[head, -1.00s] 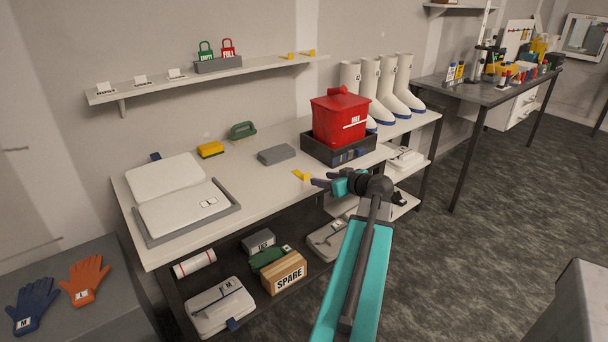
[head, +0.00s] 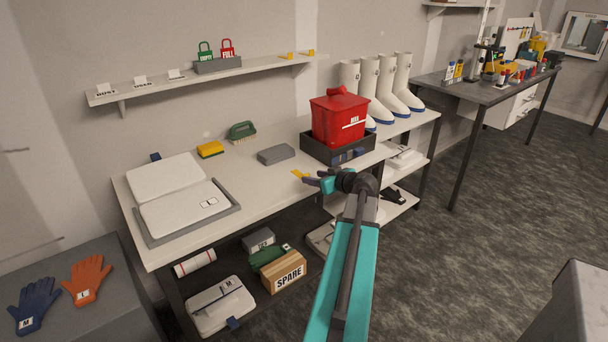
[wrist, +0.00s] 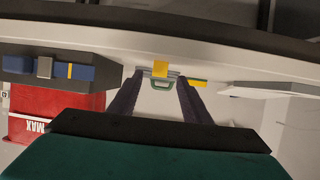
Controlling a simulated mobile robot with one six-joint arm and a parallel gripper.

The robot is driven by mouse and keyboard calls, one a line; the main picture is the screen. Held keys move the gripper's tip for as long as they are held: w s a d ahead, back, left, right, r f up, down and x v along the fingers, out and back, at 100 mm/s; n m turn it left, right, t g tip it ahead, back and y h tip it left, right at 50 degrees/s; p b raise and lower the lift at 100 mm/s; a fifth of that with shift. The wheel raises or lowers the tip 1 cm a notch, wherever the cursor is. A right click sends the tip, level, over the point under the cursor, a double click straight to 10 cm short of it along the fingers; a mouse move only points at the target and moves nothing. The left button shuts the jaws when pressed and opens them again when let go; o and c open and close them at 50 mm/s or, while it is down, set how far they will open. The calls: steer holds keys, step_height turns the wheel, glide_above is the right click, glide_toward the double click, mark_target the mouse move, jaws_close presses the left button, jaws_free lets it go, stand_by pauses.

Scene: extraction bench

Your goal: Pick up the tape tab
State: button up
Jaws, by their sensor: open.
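In the wrist view the tab (wrist: 160,69) shows between the two dark fingertips (wrist: 161,80), nearer the left one. I cannot tell whether either finger touches it. Nothing is held.
A red MAX bin (head: 339,120) stands in a dark tray (head: 311,151) behind my gripper. A grey block (head: 276,154), yellow sponge (head: 210,149) and green brush (head: 242,130) lie on the bench. Two yellow tabs (head: 290,56) are on the wall shelf.

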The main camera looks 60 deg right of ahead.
mark_target(307, 175)
steer(key=p+x, duration=0.1)
steer(key=x, duration=0.2)
steer(key=shift+d+r, duration=0.15)
steer(key=shift+w+f, duration=0.3)
steer(key=shift+w, duration=0.05)
steer(key=c, duration=1.1)
